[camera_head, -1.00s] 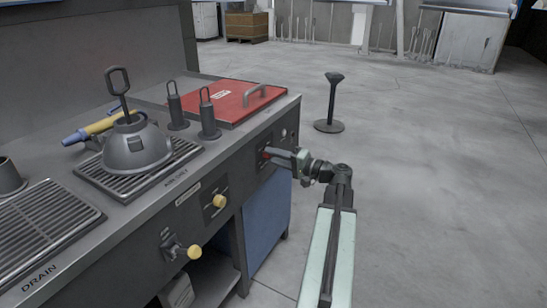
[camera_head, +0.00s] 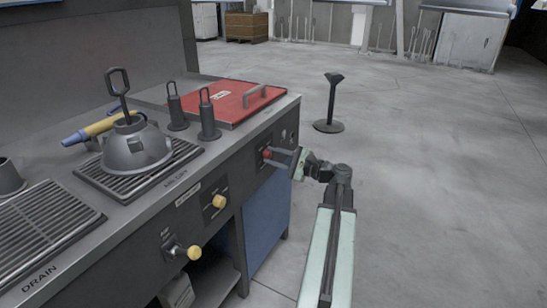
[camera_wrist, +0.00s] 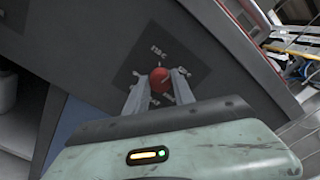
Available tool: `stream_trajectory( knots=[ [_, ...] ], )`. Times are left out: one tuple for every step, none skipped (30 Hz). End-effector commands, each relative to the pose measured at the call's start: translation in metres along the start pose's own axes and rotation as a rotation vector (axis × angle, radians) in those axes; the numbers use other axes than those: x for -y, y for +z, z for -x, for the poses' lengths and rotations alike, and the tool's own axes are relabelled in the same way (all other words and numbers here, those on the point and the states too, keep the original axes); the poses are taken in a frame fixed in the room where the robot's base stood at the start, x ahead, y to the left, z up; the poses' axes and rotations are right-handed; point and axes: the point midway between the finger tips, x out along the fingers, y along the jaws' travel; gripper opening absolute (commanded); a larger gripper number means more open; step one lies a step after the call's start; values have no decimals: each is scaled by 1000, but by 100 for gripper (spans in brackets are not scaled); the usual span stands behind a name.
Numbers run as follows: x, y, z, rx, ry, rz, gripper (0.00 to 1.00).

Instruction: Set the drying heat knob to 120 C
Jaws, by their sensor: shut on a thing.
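The red drying heat knob (camera_wrist: 160,80) sits on a dark square panel (camera_wrist: 165,55) with small white markings, too small to read for certain. It also shows in the head view (camera_head: 267,154) on the bench's front, below the red lid. My gripper (camera_wrist: 160,77) is shut on the knob, with one finger on each side of it. In the head view my gripper (camera_head: 271,155) reaches the panel from the right. The knob's pointer cannot be made out, so its setting cannot be told.
The bench front also carries yellow knobs (camera_head: 219,201) (camera_head: 194,252) to the left. A red lid (camera_head: 235,100) and a grey hood (camera_head: 136,145) are on top. A black post (camera_head: 331,105) stands on the floor beyond; open floor lies to the right.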

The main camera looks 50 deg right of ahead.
Motion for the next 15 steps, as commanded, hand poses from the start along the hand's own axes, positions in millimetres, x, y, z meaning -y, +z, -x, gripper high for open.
stream_trajectory(
  knots=[
    [0, 0, 0, -1, -1, -43, 0],
    [0, 0, 0, -1, -1, -71, 0],
    [0, 0, 0, -1, -1, -107, 0],
    [0, 0, 0, -1, -1, -134, 0],
    [0, 0, 0, -1, -1, -160, 0],
    [1, -1, 0, -1, -1, -194, 0],
    [1, -1, 0, -1, -1, -218, 0],
    [1, -1, 0, -1, -1, -242, 0],
    [1, -1, 0, -1, -1, -273, 0],
    [1, -1, 0, -1, -1, -296, 0],
    [1, -1, 0, -1, -1, -316, 0],
    [1, -1, 0, -1, -1, -343, 0],
    [1, -1, 0, -1, -1, -362, 0],
    [1, -1, 0, -1, -1, -379, 0],
    [1, -1, 0, -1, -1, -401, 0]
  ],
)
